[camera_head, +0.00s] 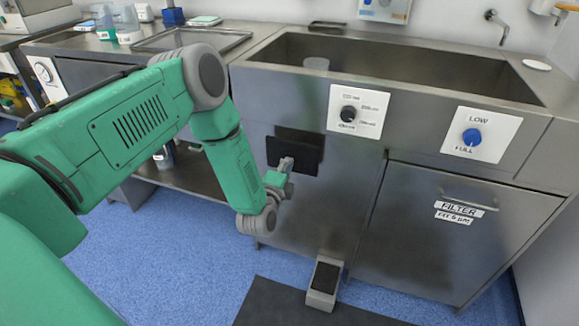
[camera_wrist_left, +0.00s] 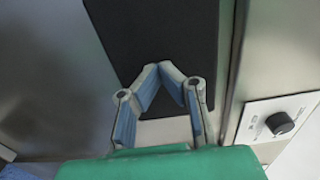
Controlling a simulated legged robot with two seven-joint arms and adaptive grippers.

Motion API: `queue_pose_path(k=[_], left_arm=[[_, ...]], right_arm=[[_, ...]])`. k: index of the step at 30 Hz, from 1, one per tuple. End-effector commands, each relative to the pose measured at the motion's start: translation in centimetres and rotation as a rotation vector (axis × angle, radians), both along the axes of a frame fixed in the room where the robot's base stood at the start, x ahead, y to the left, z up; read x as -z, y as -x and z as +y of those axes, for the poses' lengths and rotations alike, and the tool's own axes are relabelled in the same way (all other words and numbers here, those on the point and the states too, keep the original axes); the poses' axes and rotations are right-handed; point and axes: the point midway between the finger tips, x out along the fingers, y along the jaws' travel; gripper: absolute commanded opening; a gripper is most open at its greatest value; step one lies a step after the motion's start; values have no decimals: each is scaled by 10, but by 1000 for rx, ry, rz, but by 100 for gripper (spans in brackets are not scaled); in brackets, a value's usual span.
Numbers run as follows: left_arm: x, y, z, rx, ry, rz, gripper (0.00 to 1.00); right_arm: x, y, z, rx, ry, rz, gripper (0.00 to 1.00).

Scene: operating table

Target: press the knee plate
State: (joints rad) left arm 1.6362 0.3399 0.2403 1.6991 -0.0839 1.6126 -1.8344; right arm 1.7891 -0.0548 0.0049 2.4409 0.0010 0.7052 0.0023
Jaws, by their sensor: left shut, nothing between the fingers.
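The knee plate (camera_head: 306,157) is a black rectangular panel on the steel front of the sink unit, below the sink and left of the white dial panel. It fills the upper middle of the left wrist view (camera_wrist_left: 160,28). My left gripper (camera_head: 286,163) is at the lower left part of the plate and covers some of it. In the left wrist view its fingers (camera_wrist_left: 165,66) come together at the tips in front of the dark surface, with nothing between them. I cannot tell whether the tips touch the plate. My right gripper is not in view.
A black-knobbed dial (camera_head: 348,114) and a blue-knobbed dial (camera_head: 472,137) are on the front. A filter door (camera_head: 460,240) with a handle is at the right. A foot pedal (camera_head: 324,282) stands on the floor by a dark mat (camera_head: 275,305). The sink basin (camera_head: 400,72) is above.

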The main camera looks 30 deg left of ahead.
Motion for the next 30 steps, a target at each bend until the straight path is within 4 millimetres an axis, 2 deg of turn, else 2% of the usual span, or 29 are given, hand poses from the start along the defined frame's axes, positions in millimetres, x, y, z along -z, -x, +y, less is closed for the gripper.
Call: queue_pose_path(k=[13,20,30], left_arm=[[-3,-6,-4,3,-5,-1,0],[-1,-28,5,2,-2,-1,0],[-2,-28,7,-6,-4,-1,0]], right_arm=[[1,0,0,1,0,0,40],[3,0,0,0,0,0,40],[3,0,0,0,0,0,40]])
